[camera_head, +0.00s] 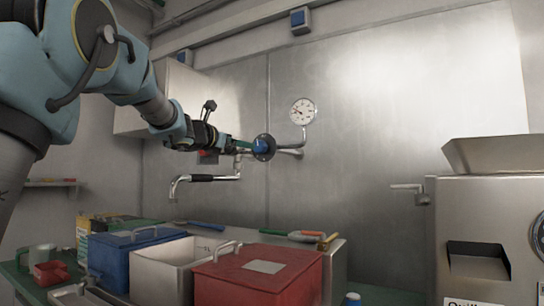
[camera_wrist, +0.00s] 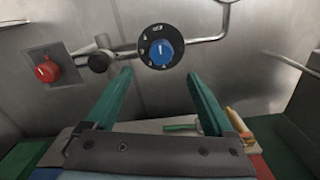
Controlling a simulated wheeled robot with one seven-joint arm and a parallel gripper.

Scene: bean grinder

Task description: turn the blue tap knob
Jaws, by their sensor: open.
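The blue tap knob (camera_wrist: 161,52) sits on a round black dial with white marks, on the pipe along the steel wall. In the wrist view it is just beyond my gripper (camera_wrist: 158,76), whose two green fingers are spread apart with nothing between them. The knob lies nearly centred between the fingertips, slightly above them in the picture. In the head view my gripper (camera_head: 242,146) is close to the left of the blue knob (camera_head: 261,146). Whether a finger touches the knob cannot be told.
A red knob (camera_wrist: 46,70) on a square plate is left of the blue one. A gauge (camera_head: 302,111) and a tap spout (camera_head: 178,185) are nearby. Below stand a blue box (camera_head: 130,262), an open steel bin (camera_head: 165,272) and a red box (camera_head: 285,275). A grinder (camera_head: 480,210) stands right.

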